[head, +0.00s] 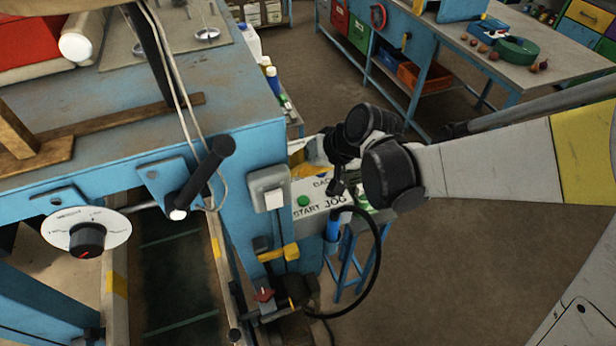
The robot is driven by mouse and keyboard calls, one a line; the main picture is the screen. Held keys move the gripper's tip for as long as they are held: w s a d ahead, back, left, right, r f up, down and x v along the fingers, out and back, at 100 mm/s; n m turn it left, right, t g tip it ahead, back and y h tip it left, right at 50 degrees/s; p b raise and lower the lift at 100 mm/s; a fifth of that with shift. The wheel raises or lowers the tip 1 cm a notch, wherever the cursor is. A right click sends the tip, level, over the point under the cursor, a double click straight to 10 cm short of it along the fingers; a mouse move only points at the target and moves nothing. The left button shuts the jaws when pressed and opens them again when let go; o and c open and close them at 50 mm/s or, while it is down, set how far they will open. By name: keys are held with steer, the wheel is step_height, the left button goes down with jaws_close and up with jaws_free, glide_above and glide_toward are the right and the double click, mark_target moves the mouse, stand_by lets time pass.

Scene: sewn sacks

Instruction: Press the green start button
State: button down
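The green start button (303,200) is a small round button on a pale control panel (318,211) at the front corner of the blue machine. The lettering START and JOG shows under the buttons. My arm reaches in from the right, and my black gripper (337,188) points down over the right part of the panel, just right of the green button. A gap shows between them in the picture; I cannot tell the height over the panel. The wrist hides part of the panel and its upper lettering. The fingers are too small and dark to tell open from shut.
A white switch box (267,188) sits left of the panel. A black handle (205,175) sticks out from the machine, and a dial (87,237) is further left. A black cable (375,262) loops below the panel. A blue stool (352,262) stands underneath. Floor to the right is open.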

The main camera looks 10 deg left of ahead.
mark_target(299, 199)
steer(key=shift+f+b, duration=2.95)
steer(key=shift+f, duration=1.05)
steer(key=shift+f, duration=0.15)
steer(key=shift+f+b, duration=0.3)
steer(key=shift+b, duration=0.2)
steer(key=shift+f+b, duration=0.4)
steer(key=shift+b, duration=0.05)
steer(key=shift+r+p, duration=0.65)
steer(key=shift+r, duration=0.25)
steer(key=shift+r, duration=0.1)
steer(key=shift+r+p, duration=1.8)
steer(key=shift+r, duration=0.6)
